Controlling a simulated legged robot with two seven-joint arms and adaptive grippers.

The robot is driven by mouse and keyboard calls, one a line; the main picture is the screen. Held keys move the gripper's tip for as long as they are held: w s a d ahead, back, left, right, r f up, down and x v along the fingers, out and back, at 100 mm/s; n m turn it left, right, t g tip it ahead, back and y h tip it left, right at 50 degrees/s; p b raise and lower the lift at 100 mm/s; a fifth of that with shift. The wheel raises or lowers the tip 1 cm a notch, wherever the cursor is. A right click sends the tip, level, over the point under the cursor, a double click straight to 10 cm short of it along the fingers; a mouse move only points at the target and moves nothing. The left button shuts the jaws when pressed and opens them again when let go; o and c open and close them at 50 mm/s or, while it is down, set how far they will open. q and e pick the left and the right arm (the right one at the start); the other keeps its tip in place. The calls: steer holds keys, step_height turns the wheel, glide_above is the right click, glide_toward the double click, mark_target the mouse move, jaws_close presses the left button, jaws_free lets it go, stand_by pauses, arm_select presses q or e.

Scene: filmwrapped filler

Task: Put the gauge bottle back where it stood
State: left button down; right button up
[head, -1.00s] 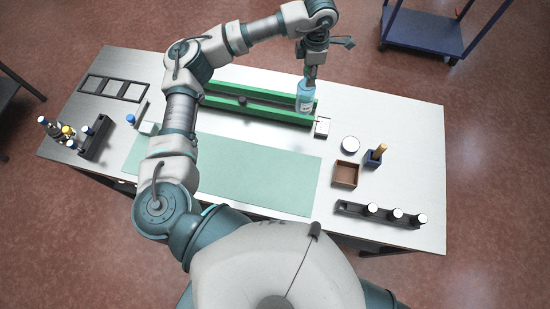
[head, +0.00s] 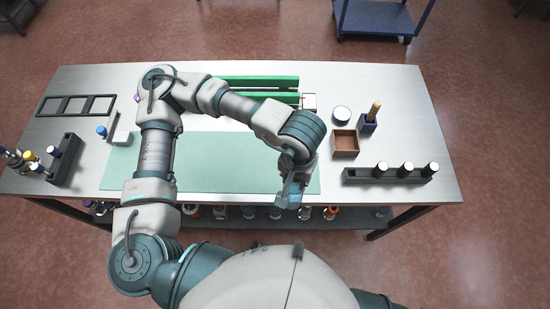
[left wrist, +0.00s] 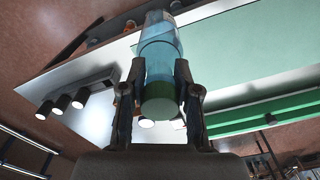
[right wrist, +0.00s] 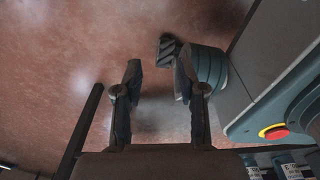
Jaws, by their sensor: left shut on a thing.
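The gauge bottle (left wrist: 160,50), clear blue with a green end, is held between the fingers of my left gripper (left wrist: 160,90) in the left wrist view. In the head view my left gripper (head: 292,185) is over the front right part of the pale green mat (head: 225,165); the bottle is hard to make out there. The green rails (head: 258,82) lie at the back of the table, partly behind my left arm. My right gripper (right wrist: 157,80) is open and empty in the right wrist view, with floor behind it; it is outside the head view.
A brown box (head: 345,143), a round white lid (head: 341,114), a blue holder (head: 368,123) and a black rack (head: 388,174) with white-topped bottles stand at the right. A black frame (head: 76,105) and another rack (head: 66,160) are at the left. Several bottles stand on a lower shelf.

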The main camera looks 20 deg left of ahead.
arm_select(q)
steer(key=w+a+f+p, duration=0.1)
steer(key=w+a+f, duration=0.1)
steer(key=w+a, duration=0.2)
steer(key=w+a+f+p, duration=0.2)
steer(key=w+a+f, duration=0.1)
steer(key=w, duration=0.5)
steer(key=shift+w+a, duration=0.15)
steer(key=shift+a, duration=0.3)
steer(key=c, duration=0.8)
jaws_free()
steer(key=shift+a, duration=0.1)
arm_select(e)
steer(key=r, duration=0.1)
steer(key=s+r, duration=0.1)
steer(key=r, duration=0.1)
steer(key=shift+d, duration=0.1)
steer(key=shift+r, duration=0.1)
arm_select(q)
step_height(320, 180, up, 12)
steer(key=shift+r+b, duration=0.15)
steer(key=shift+b, duration=0.3)
arm_select(e)
steer(key=shift+s+d+f, duration=0.1)
steer(key=shift+s+f, duration=0.05)
steer(key=shift+f, duration=0.5)
